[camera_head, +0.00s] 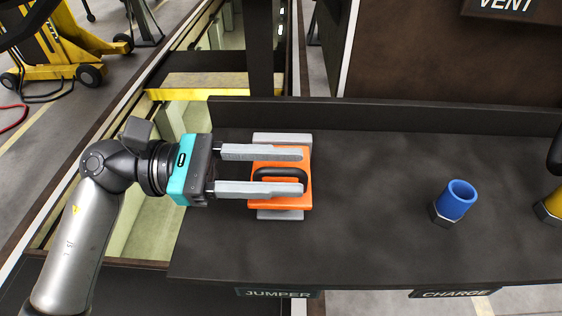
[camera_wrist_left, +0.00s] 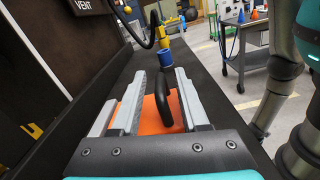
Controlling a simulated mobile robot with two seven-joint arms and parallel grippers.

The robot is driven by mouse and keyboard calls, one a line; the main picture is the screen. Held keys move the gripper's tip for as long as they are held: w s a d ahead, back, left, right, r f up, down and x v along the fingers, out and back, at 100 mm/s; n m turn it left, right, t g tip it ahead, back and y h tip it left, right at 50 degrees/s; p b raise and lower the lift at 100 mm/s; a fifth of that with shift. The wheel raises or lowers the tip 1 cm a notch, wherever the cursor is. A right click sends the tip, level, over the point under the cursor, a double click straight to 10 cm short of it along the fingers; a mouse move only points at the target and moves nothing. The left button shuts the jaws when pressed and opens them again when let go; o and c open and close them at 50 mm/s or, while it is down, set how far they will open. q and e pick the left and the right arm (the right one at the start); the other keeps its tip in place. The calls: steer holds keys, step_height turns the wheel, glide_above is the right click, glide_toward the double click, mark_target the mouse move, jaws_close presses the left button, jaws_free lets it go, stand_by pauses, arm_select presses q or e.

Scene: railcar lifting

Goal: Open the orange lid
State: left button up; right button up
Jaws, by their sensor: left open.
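The orange lid (camera_head: 262,201) lies on a grey base (camera_head: 280,215) on the dark bench, with a black handle (camera_head: 281,174) across its top. It looks shut. My left gripper (camera_head: 303,172) reaches in from the left, open, with one finger on each side of the handle, above the lid. In the left wrist view the handle (camera_wrist_left: 168,106) stands between the two fingers, nearer the right one, and the orange lid (camera_wrist_left: 150,122) shows below. I cannot tell whether a finger touches the handle. My right gripper is not in view.
A blue fitting (camera_head: 456,199) stands on the bench to the right, with a yellow fitting (camera_head: 550,207) at the right edge. The dark bench (camera_head: 370,220) between lid and blue fitting is clear. A raised ledge (camera_head: 400,115) runs along its back. Signs read JUMPER (camera_head: 277,293) and CHARGE (camera_head: 455,292).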

arm_select(q)
steer(key=shift+d, duration=0.2)
steer(key=shift+c, duration=0.2)
jaws_close()
stand_by(1.2)
